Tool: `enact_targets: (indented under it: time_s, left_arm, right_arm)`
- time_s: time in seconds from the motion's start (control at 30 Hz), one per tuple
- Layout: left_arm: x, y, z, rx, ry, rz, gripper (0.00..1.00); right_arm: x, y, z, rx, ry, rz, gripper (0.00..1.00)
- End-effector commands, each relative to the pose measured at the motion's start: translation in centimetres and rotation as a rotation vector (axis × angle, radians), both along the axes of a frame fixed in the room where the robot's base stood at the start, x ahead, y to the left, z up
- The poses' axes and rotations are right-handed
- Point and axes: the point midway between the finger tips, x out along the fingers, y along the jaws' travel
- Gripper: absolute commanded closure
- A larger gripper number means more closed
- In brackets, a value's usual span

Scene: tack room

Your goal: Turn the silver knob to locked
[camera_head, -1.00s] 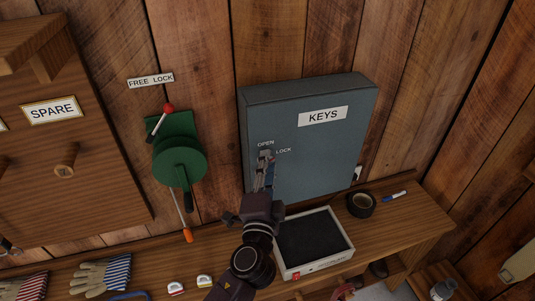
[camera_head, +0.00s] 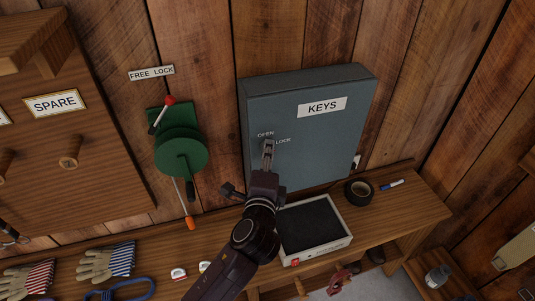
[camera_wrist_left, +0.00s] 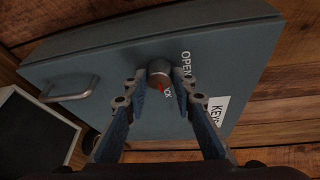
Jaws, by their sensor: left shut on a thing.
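The grey-blue key cabinet (camera_head: 320,150) hangs on the plank wall with a KEYS label. Its silver knob (camera_wrist_left: 159,70) shows in the left wrist view between the two fingers, with a red mark on the side near the partly hidden LOCK label (camera_wrist_left: 168,91). The OPEN label (camera_wrist_left: 186,65) is beside it. My left gripper (camera_head: 267,148) is shut on the knob; it also shows in the left wrist view (camera_wrist_left: 160,77). In the head view the fingers hide the knob. My right gripper is not in view.
A bench below holds a shallow tray (camera_head: 345,238), black tape (camera_head: 358,192), a blue marker (camera_head: 391,184) and gloves (camera_head: 105,262). A green lever device (camera_head: 180,153) is mounted left of the cabinet. The cabinet's handle (camera_wrist_left: 72,90) shows in the left wrist view.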

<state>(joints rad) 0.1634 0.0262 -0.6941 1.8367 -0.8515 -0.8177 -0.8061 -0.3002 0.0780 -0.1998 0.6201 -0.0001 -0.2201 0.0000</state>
Motion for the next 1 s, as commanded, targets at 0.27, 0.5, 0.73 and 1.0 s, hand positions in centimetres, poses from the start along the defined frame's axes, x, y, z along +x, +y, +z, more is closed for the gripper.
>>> enact_targets:
  time_s: [0.27, 0.5, 0.73, 1.0]
  left_arm:
    - [0.0, 0.0, -0.1, 0.002, 0.002, 0.001, 1.00]
    - [0.0, 0.0, 0.0, 0.001, 0.001, 0.001, 0.58]
    - [-0.1, 0.0, 0.0, 0.001, 0.001, 0.000, 0.58]
    - [-3.0, 0.2, 0.3, 0.000, 0.001, -0.002, 0.58]
  right_arm:
    - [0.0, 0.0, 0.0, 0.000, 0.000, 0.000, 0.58]
    - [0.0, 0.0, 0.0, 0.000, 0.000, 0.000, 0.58]
    - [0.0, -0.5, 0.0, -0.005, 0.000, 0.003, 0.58]
    - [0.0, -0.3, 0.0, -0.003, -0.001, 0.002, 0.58]
